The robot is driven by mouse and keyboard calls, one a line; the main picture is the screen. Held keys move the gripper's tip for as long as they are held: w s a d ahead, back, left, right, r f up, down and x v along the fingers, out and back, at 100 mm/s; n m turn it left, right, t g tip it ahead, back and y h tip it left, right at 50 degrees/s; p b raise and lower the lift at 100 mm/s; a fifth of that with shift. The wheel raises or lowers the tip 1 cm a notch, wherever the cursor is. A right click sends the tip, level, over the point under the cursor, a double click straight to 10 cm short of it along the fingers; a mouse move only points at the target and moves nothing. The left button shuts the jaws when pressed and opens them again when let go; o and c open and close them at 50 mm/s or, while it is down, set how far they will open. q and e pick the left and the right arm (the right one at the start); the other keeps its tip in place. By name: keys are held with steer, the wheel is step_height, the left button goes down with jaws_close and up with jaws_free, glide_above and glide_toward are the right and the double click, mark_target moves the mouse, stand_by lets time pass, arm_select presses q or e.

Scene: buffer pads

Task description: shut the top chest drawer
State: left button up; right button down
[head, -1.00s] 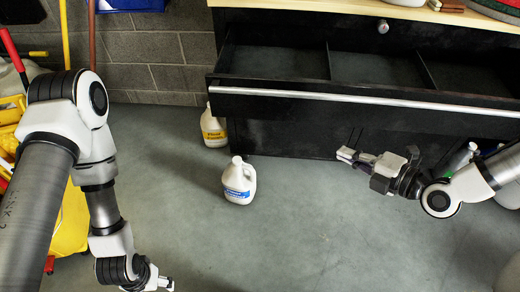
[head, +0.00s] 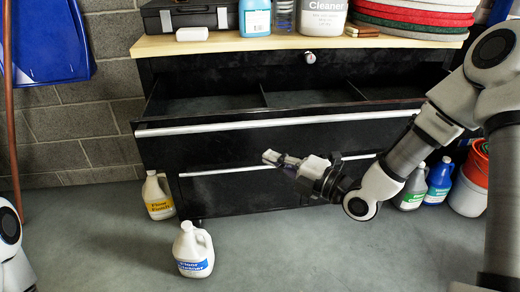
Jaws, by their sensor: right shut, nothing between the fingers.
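The black chest's top drawer (head: 290,137) is pulled open in the head view. Its dividers and empty compartments show, and a silver handle strip (head: 275,122) runs along its front's upper edge. My right gripper (head: 270,157) is shut and empty. It appears in front of the chest, below the handle strip in the picture, with its fingers pointing left. I cannot tell whether it touches the drawer front. My left gripper is out of view; only part of my left arm shows at the lower left edge.
A white jug (head: 193,250) stands on the floor in front of the chest, and a yellow-labelled jug (head: 157,196) by its left corner. Bottles (head: 438,182) and an orange bucket (head: 472,180) stand at right. Pads (head: 415,18) and containers crowd the wooden top (head: 230,43).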

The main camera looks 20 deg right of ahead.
mark_target(249, 139)
steer(key=w, duration=0.3)
steer(key=w+a, duration=0.1)
steer(key=w, duration=0.1)
steer(key=shift+w+b, duration=0.35)
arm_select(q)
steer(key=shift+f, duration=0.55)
arm_select(e)
steer(key=shift+w+d, duration=0.15)
steer(key=shift+w, duration=0.3)
steer(key=shift+w, duration=0.1)
